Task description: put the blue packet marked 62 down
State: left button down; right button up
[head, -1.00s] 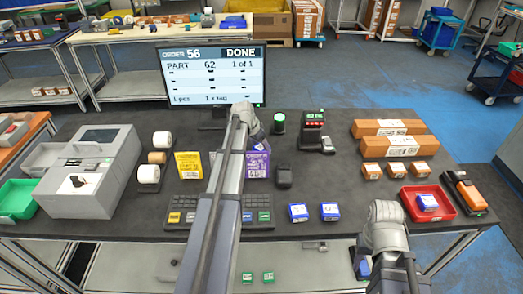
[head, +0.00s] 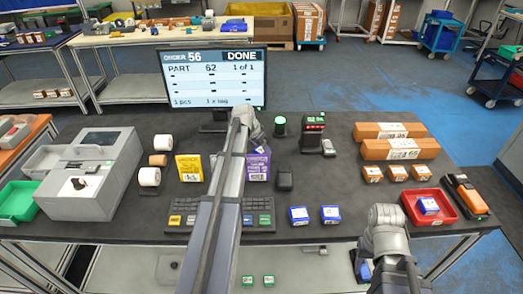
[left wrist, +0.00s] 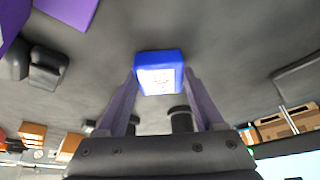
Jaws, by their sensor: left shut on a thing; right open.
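My left gripper (left wrist: 158,95) is shut on a blue packet (left wrist: 159,62) with a white label in the left wrist view. The packet sits between the fingertips, over the dark tabletop. Its marking is too small to read. In the head view my left arm reaches to the table's middle, below the monitor, and hides the held packet and the fingertips. My right arm's wrist (head: 383,232) is at the table's front edge; its fingers are mostly hidden below it.
Two blue packets (head: 299,215) (head: 330,215) lie near the front edge; another (head: 428,205) lies in the red tray (head: 448,214). A keyboard (head: 184,215), purple packet (head: 259,162), black mouse (head: 284,179) and scanner stand (head: 313,128) surround the left arm. The monitor (head: 211,78) reads DONE.

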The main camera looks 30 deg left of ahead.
notch_tip(320, 180, up, 10)
jog(key=p, duration=0.9)
jog(key=shift+p, duration=0.35)
jog(key=shift+r, duration=0.1)
